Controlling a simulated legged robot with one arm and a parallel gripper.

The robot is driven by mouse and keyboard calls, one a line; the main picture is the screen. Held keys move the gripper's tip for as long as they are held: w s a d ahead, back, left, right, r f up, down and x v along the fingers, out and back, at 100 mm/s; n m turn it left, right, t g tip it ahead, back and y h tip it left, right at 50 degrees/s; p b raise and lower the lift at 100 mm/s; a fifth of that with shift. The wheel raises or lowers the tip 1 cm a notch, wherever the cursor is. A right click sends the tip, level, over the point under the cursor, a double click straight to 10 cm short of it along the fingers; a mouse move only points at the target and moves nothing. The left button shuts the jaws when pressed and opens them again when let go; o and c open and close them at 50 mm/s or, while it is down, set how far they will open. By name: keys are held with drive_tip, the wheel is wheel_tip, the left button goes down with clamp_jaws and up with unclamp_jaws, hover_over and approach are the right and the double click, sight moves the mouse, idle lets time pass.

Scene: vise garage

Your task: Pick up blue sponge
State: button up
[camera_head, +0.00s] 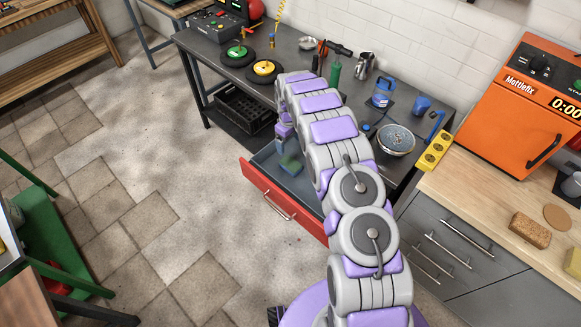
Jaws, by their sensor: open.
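A small blue-green block that looks like the blue sponge (291,165) lies in the open red-fronted drawer (268,193) under the dark workbench. My gripper (283,143) is just above the sponge, pointing down into the drawer. It is open; its fingers are small in this view, and I cannot tell whether they touch the sponge. My arm comes in from the lower right and hides the right part of the drawer.
A tan sponge (529,229) lies on the right counter near an orange microwave (525,100). Floor left of the drawer is clear.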

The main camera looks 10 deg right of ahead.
drive_tip(key=b, duration=0.2)
hover_over(291, 163)
drive_tip(key=f, duration=0.9)
drive_tip(key=shift+w+a, duration=0.1)
drive_tip(key=shift+a, duration=0.2)
drive_tip(key=shift+d+f+b, duration=0.15)
drive_tip(key=shift+f+b, duration=0.2)
drive_tip(key=shift+f, duration=1)
drive_tip(key=shift+d+f+b, duration=0.1)
drive_tip(key=shift+f+b, duration=0.25)
drive_tip(key=shift+f, duration=1)
drive_tip(key=shift+r, duration=0.1)
drive_tip(key=shift+c, duration=0.2)
drive_tip(key=c, duration=1.1)
drive_tip(key=shift+r, duration=0.1)
